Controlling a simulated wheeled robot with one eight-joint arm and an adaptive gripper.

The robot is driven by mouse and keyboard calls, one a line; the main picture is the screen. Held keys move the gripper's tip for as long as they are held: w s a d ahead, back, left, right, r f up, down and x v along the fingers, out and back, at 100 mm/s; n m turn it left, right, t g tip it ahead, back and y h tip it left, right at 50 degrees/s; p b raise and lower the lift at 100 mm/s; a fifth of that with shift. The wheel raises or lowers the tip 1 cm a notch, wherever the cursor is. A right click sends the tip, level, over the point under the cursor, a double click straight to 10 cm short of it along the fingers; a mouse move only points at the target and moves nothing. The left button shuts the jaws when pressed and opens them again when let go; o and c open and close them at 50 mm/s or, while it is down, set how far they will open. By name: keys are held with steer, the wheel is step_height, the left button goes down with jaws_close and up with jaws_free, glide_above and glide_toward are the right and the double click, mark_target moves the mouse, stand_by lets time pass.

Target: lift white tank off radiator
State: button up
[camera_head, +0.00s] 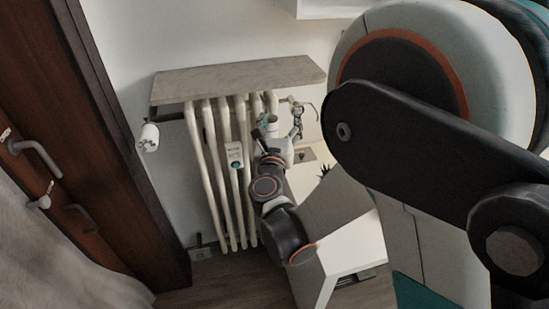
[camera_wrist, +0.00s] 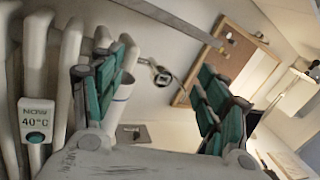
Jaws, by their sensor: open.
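A stone shelf (camera_head: 235,80) covers the radiator top. A white box (camera_wrist: 36,120) reading 40°C is on the radiator front. A white desk (camera_head: 345,250) stands right of my arm. A framed board (camera_wrist: 235,55) hangs on the wall. A wooden door (camera_head: 70,130) is at left.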

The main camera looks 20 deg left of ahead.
mark_target(269, 128)
steer(key=s+a+f+m+b, duration=0.1)
steer(key=s+a+f+m, duration=0.25)
steer(key=f, duration=0.45)
steer(key=shift+n+g, duration=0.4)
steer(key=shift+n, duration=0.05)
steer(key=w+b, duration=0.1)
steer(key=w, duration=0.3)
steer(key=w+a+b, duration=0.1)
steer(key=w, duration=0.3)
steer(key=w+a+b, duration=0.1)
steer(key=w, duration=0.3)
steer(key=shift+w+a+f, duration=0.1)
steer(key=shift+w+a, duration=0.05)
steer(key=shift+w, duration=0.25)
steer(key=c, duration=1.4)
steer(key=shift+r+p, duration=0.6)
steer(key=shift+r, duration=1.15)
steer(key=s+d+b, duration=0.2)
steer(key=s+d, duration=0.4)
steer(key=s, duration=0.5)
steer(key=shift+d+f, duration=0.15)
steer(key=shift+d, duration=0.15)
steer(key=shift+s, duration=0.1)
